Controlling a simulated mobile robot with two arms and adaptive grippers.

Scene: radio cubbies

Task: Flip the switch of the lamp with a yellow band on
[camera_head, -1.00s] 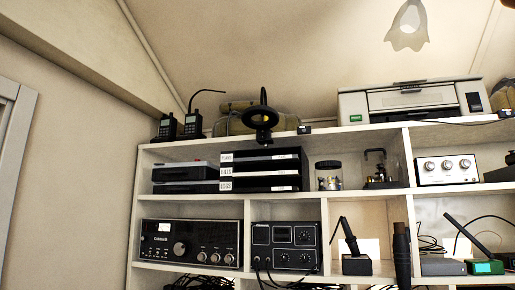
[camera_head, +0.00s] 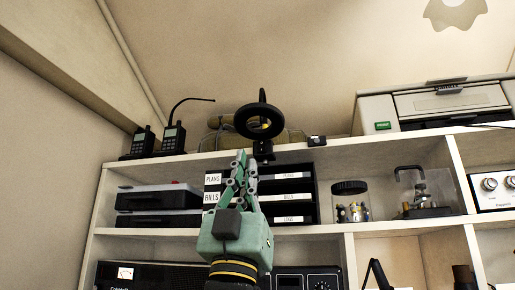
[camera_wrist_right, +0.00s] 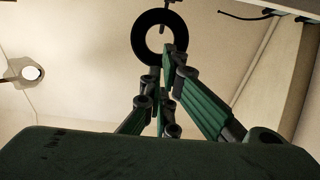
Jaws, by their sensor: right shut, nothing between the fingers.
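A black ring-headed lamp (camera_head: 260,123) stands on top of the shelf unit; its ring also shows in the right wrist view (camera_wrist_right: 160,38). I cannot make out a yellow band on it. A small black box with a pale top (camera_head: 316,141), possibly a switch, sits on the shelf top just right of the lamp. My right gripper (camera_head: 242,156) is raised in front of the shelf, below and slightly left of the ring, its fingers together and empty. It also shows in the right wrist view (camera_wrist_right: 166,75), pointing up toward the ring. My left gripper is not in view.
Two handheld radios (camera_head: 173,137) stand left on the shelf top, and a khaki bag (camera_head: 290,136) lies behind the lamp. A printer (camera_head: 450,103) stands to the right. Below are label-fronted drawers (camera_head: 290,197), a glass jar (camera_head: 351,205) and other gear.

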